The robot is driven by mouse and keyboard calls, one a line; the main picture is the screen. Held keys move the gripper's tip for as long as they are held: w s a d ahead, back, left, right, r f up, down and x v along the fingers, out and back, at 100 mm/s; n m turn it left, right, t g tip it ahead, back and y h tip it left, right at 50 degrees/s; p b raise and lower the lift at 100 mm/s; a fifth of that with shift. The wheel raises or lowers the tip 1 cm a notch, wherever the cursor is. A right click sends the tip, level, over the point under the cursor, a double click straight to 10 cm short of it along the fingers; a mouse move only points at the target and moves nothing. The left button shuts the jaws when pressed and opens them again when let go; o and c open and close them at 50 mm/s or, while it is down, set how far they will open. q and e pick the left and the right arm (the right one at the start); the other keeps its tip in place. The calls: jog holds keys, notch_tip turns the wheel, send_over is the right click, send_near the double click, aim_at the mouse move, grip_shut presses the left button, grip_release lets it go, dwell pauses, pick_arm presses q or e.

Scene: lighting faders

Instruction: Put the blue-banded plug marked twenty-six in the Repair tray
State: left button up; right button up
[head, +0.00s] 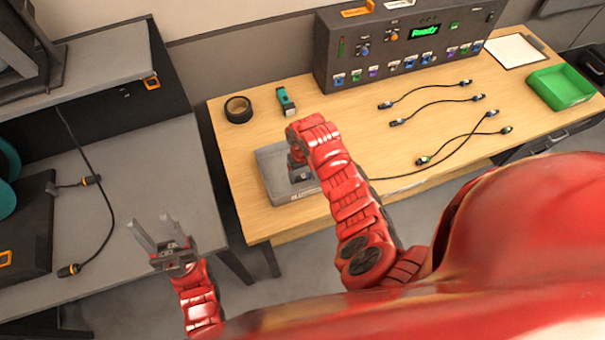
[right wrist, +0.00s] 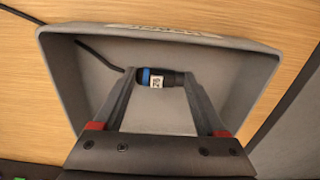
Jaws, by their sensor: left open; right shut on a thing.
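A blue-banded black plug (right wrist: 154,78) with a white label is between the fingers of my right gripper (right wrist: 160,90) in the right wrist view. The label is upside down and seems to read 26. My right gripper (head: 301,176) is shut on the plug, inside the walls of a grey tray (head: 273,163) on the wooden table. Whether the plug touches the tray floor I cannot tell. The plug's cable runs out over the tray wall. The tray's front lettering is partly hidden and unreadable.
A console (head: 400,52) with a green "Ready" display stands at the table's back. Several black cables (head: 437,102) lie right of the tray. A green tray (head: 561,87) is at the far right. Black tape (head: 238,110) and a teal tool (head: 286,101) lie behind the grey tray.

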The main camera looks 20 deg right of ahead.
jog(key=shift+f, duration=0.4)
jog(key=shift+f, duration=0.1)
jog(key=o, duration=1.3)
